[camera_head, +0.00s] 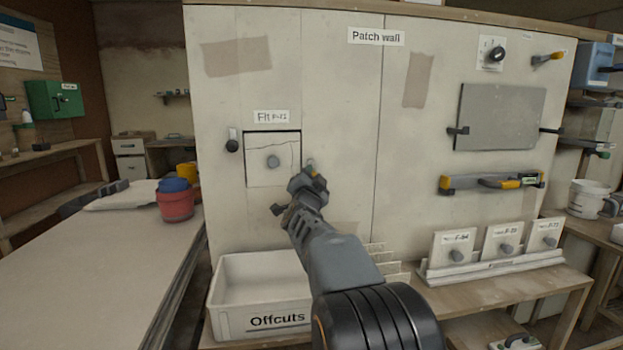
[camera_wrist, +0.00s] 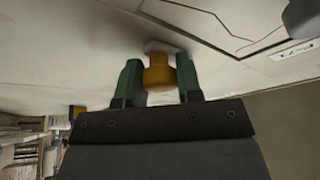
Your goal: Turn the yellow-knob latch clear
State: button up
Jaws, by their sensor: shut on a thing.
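In the wrist view the yellow knob (camera_wrist: 158,76) of the latch stands out from the wall on a pale base (camera_wrist: 164,47). My gripper (camera_wrist: 157,70) is shut on it, with one green finger on each side. In the head view my gripper (camera_head: 312,176) is at the wall, just right of the square opening; it mostly hides the latch there. A cracked pale panel (camera_head: 262,178) with a grey round knob (camera_head: 273,161) sits in the opening, under a label. A black-knob latch (camera_head: 232,145) is at the opening's left side, its bar pointing up.
An Offcuts bin (camera_head: 262,320) stands below the opening. Several small labelled panels (camera_head: 503,241) stand in a rack at the right. A grey board (camera_head: 500,116) and a level (camera_head: 488,182) are on the wall. A red bucket (camera_head: 176,204) stands on the left table.

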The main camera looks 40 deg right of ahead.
jog(key=o, duration=0.9)
jog(key=shift+o, duration=0.2)
jog(key=v, duration=1.3)
jog(key=shift+s+a+p, duration=0.15)
jog(key=shift+a+p, duration=0.15)
jog(key=shift+p, duration=0.15)
jog(key=shift+f, duration=0.15)
